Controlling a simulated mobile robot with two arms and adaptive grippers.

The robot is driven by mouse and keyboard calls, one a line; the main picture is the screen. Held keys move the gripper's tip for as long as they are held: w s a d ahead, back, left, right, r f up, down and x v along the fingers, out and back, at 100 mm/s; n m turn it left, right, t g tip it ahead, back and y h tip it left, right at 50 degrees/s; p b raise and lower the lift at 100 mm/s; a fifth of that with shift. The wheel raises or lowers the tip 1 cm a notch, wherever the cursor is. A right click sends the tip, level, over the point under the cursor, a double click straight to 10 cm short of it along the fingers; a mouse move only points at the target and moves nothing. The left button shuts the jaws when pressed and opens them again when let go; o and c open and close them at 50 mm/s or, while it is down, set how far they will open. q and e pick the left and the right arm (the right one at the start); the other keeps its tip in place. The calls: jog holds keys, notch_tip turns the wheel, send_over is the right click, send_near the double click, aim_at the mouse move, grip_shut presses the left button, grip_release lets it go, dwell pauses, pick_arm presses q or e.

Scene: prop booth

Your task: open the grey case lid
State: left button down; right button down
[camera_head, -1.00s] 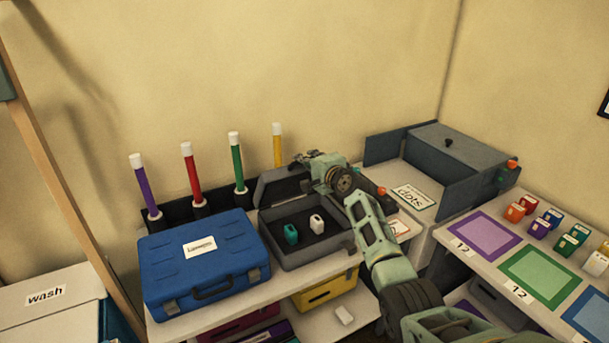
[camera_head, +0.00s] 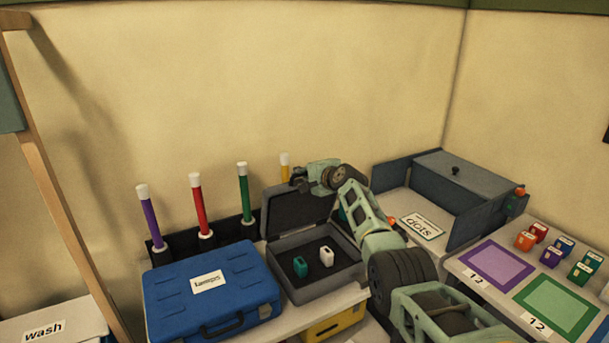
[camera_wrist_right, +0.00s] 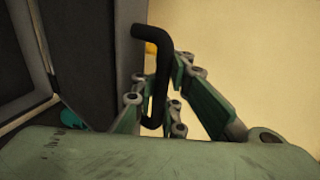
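The grey case (camera_head: 321,287) stands open, with its dark lid (camera_head: 297,214) tilted up to about upright at the back. My right gripper (camera_head: 299,178) is at the lid's top edge. In the right wrist view, my right gripper (camera_wrist_right: 164,100) has its fingers closed around the lid's black bent handle (camera_wrist_right: 161,62). The lid (camera_wrist_right: 95,50) fills the left of that view. My left gripper is not in view.
A blue case (camera_head: 212,292) stands close on the left. Purple, red, green and yellow sticks (camera_head: 244,192) stand upright in a row behind. A grey-blue box (camera_head: 465,180) and a "dots" card (camera_head: 423,227) are on the right. A yellow case (camera_head: 333,325) is below.

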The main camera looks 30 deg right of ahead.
jog(key=shift+w+d+r, duration=0.1)
jog(key=shift+r, duration=0.35)
jog(key=c, duration=2.1)
grip_release()
jog(key=shift+s, duration=0.25)
jog(key=shift+f, duration=0.15)
jog(key=shift+v, duration=6)
jog(key=shift+f, duration=0.1)
